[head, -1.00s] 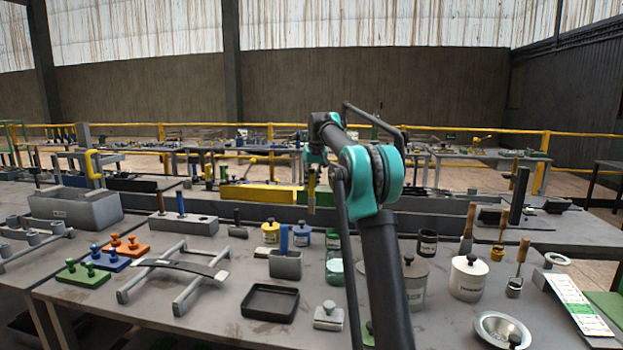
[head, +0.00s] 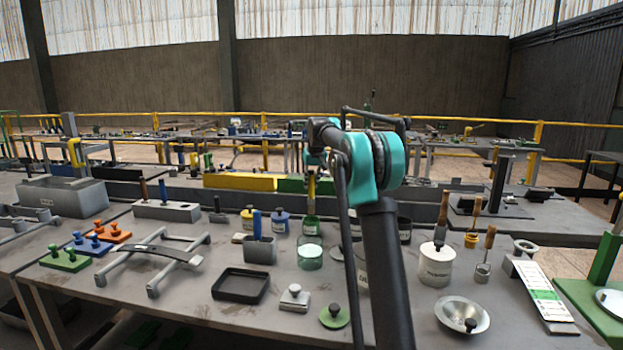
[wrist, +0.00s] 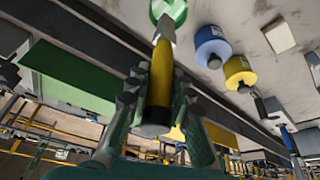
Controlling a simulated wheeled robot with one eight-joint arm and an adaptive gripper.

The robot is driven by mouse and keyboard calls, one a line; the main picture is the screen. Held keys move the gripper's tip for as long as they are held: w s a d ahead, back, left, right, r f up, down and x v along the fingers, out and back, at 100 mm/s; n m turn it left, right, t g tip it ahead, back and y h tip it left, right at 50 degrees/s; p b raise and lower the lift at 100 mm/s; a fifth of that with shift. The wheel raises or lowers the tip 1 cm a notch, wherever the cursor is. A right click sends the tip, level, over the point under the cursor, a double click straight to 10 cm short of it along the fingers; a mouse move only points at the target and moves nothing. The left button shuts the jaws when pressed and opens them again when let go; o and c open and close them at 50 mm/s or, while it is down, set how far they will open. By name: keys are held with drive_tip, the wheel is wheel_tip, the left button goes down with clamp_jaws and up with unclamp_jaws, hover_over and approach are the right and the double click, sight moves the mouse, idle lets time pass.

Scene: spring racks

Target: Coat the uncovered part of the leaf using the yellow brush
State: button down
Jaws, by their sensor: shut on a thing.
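The leaf (head: 160,249) is a dark, slightly curved strip lying across a grey two-bar stand at the left of the table. Whether part of it is bare is too small to tell. My gripper (wrist: 150,110) is shut on the yellow brush (wrist: 161,72), whose handle runs between its fingers. In the head view the yellow brush (head: 311,188) hangs upright below my arm's end. Its tip lines up with a green tin (head: 310,226); I cannot tell if it is inside. The green tin also shows at the wrist view's top (wrist: 170,10).
Yellow (head: 247,221) and blue (head: 281,223) tins stand left of the green tin. A glass jar (head: 310,258) stands in front of it. A white pot (head: 436,268) stands right.

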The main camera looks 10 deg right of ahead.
sight(311, 174)
drive_tip(key=shift+f, duration=3.05)
drive_tip(key=shift+r, duration=2.65)
drive_tip(key=shift+r, duration=2)
drive_tip(key=shift+a, duration=0.1)
